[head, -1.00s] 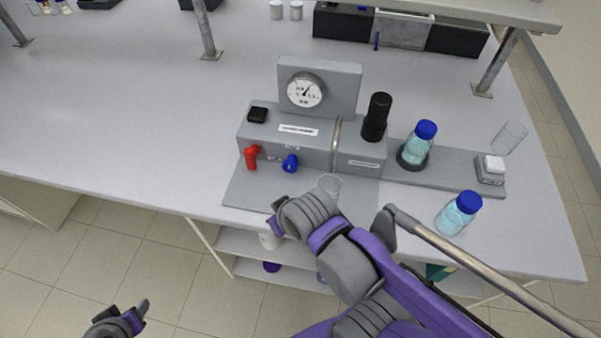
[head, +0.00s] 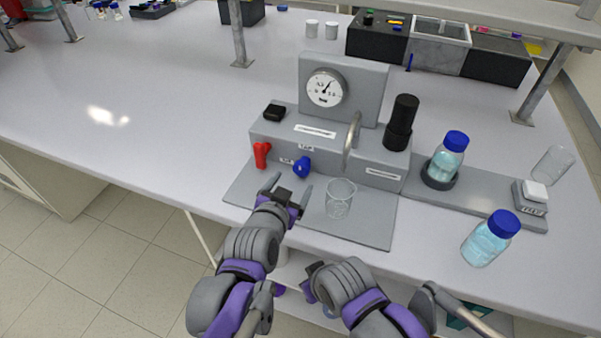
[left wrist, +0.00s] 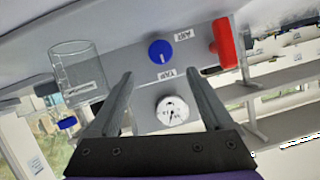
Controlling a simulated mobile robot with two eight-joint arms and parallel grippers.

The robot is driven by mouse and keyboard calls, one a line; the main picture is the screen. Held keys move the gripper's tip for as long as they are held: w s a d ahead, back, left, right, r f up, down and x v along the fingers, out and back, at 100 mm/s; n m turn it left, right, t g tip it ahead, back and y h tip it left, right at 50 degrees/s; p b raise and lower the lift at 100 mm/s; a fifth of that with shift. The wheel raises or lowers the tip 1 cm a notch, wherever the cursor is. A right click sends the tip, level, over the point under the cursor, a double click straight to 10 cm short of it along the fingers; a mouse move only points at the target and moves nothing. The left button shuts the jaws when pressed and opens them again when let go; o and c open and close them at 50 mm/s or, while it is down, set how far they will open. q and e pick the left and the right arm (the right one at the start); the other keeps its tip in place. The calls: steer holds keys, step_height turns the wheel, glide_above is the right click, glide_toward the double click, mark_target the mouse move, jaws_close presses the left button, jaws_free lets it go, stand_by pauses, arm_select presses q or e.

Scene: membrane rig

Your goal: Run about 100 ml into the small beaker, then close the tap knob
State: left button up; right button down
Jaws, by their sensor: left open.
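The blue tap knob (head: 302,167) is on the front of the grey rig (head: 275,138), beside the TAP label. It also shows in the left wrist view (left wrist: 160,52). My left gripper (head: 287,186) is open and empty, just in front of and below the knob, apart from it. In the left wrist view the knob lies beyond and between the fingertips (left wrist: 158,74). The small clear beaker (head: 340,199) stands upright on the base plate (head: 270,208), below the curved metal spout (head: 352,140). I see no liquid in it. My right gripper (head: 312,282) is low at the front edge; its fingers are unclear.
A red lever (head: 261,155) is left of the knob. The round gauge (head: 326,88) stands behind. Blue-capped bottles (head: 448,157) (head: 490,238), a scale (head: 533,199) and another glass (head: 553,166) are at right. The bench at left is clear.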

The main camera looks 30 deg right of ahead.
mark_target(301, 169)
arm_select(q)
steer(key=x, duration=0.9)
steer(key=shift+w, duration=0.15)
jaws_close()
